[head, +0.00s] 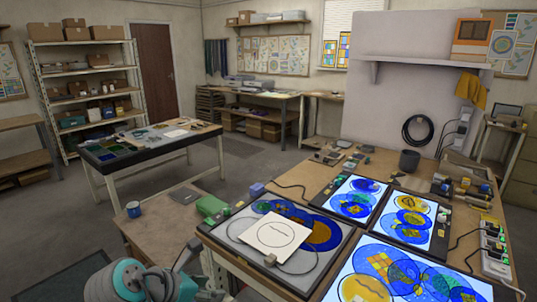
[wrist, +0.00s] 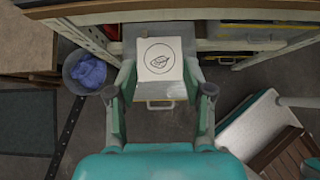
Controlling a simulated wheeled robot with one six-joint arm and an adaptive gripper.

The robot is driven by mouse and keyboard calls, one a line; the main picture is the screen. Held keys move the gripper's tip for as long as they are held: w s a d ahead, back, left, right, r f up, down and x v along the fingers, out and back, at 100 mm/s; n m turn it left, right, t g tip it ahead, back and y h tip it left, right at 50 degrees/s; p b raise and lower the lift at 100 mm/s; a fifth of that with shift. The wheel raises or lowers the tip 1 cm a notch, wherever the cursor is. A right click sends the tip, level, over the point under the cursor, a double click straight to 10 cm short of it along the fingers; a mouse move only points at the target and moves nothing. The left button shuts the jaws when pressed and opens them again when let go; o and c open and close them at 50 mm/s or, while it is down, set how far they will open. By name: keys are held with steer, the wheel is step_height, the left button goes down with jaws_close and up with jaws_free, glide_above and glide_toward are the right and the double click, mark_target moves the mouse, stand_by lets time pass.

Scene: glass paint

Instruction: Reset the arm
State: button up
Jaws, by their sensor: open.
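My gripper (wrist: 159,88) shows in the wrist view with its two grey-green fingers spread wide apart and nothing held between them. Past the fingers, a white square card with a leaf drawn in a circle (wrist: 160,58) lies on a grey surface; I cannot tell its distance. In the head view, my teal and grey arm (head: 128,282) is folded low at the bottom left, beside the bench's front left corner. The gripper's fingers cannot be made out clearly there.
The workbench (head: 335,165) holds lit panels with coloured glass (head: 355,198), a white sheet (head: 275,237) and cables. A bin with blue cloth (wrist: 88,70) stands on the floor. Open floor lies at left.

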steer(key=s+d+f+m+t+y, duration=0.1)
steer(key=d+f+m, duration=0.1)
steer(key=d+f, duration=0.6)
steer(key=s+d+f+m+t+y, duration=0.15)
steer(key=d+f, duration=0.35)
steer(key=f, duration=0.6)
steer(key=s+d+f+m+y, duration=0.2)
steer(key=s+d+f+m, duration=0.3)
steer(key=s+d+f, duration=0.45)
steer(key=s+d+r+m+t+y, duration=0.1)
steer(key=s+d+m, duration=0.25)
steer(key=s, duration=0.45)
steer(key=s+d+r+m+t+y, duration=0.1)
steer(key=s+d+m, duration=0.3)
steer(key=s, duration=0.5)
steer(key=s+d+r+m+t, duration=0.2)
steer(key=s+r+m+t, duration=0.1)
steer(key=s+r+m, duration=0.9)
step_height(320, 180, up, 2)
steer(key=shift+s+r+h, duration=0.2)
steer(key=shift+s+h, duration=0.25)
steer(key=shift+s, duration=0.65)
